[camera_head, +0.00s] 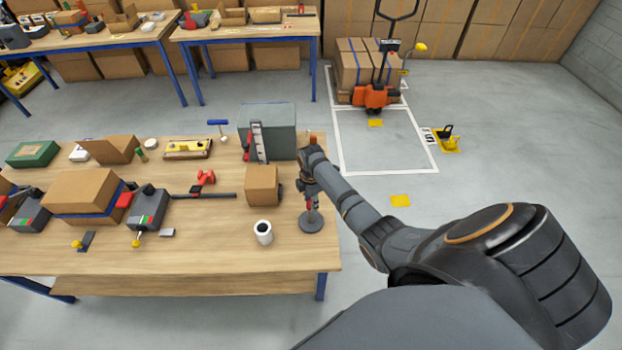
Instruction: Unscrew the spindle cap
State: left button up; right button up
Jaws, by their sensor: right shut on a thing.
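The spindle stands upright near the right end of the wooden table, on a dark round base (311,222). A small red part, which looks like the spindle cap (309,204), shows just above the base. My right gripper (310,198) points down from above and is shut on this red part. The fingers hide most of the cap, so I cannot tell how far it is turned on the spindle. My left gripper is not in view.
A white roll (263,232) stands left of the spindle base. A small carton (262,185) and a grey-green box (267,128) stand behind it. Several cartons and devices fill the table's left part. The table's front strip (200,262) is clear.

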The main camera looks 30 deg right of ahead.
jog(key=n, duration=0.3)
jog(key=shift+n, duration=0.3)
jog(key=n, duration=0.9)
jog(key=shift+n, duration=0.4)
jog(key=o, duration=0.9)
jog(key=shift+o, duration=0.2)
